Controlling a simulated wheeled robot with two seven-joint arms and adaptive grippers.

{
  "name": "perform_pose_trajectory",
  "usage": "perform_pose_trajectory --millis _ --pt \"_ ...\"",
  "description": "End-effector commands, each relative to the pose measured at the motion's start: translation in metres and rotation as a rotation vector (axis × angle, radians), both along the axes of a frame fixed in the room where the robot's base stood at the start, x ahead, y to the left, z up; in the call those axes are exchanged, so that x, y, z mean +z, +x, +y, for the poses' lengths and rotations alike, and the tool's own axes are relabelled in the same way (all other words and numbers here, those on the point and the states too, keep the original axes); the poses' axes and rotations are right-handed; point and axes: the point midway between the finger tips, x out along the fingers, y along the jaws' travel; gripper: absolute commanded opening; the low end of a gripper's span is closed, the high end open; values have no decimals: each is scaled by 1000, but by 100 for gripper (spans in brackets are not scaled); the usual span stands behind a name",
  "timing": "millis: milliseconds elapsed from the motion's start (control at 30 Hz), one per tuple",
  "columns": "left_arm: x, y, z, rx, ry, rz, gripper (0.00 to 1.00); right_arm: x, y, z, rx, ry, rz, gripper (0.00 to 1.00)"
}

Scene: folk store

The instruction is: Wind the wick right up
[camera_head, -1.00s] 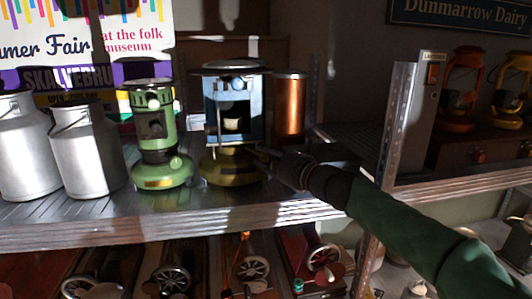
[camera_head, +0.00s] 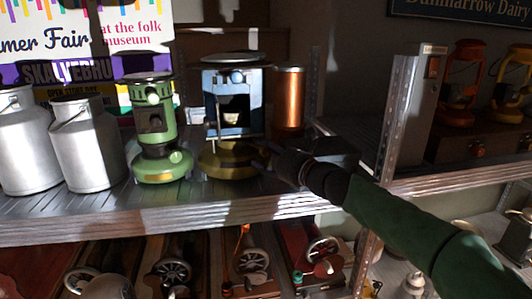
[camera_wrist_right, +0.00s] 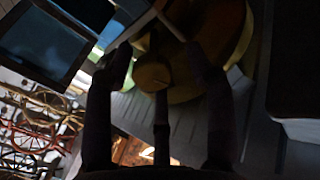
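A blue stove (camera_head: 251,104) with a dark top and an olive-brass tank (camera_head: 226,161) stands upright on the shelf. Its open front shows a pale part (camera_head: 233,118) inside. My right gripper (camera_head: 265,153) is at the right side of the tank. The fingers stand apart, with a gap showing on the right of the knob; contact on the left is unclear. My left gripper is not in view.
A green stove (camera_head: 160,130) stands close left of the blue one, with milk cans (camera_head: 88,150) further left. A copper cylinder (camera_head: 289,97) stands behind right. The shelf's front edge (camera_head: 150,222) runs below.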

Motion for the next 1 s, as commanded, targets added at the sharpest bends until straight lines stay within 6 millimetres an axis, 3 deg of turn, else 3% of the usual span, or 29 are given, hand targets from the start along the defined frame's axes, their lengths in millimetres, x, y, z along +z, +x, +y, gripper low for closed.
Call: perform_pose_trajectory --millis 333,800,1000 --pt "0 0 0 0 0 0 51 5 -9 -10 -3 3 -8 55" --pt "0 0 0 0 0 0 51 3 -69 -67 -3 2 -3 55" --pt "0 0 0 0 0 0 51 1 -83 -80 -1 1 -1 55"
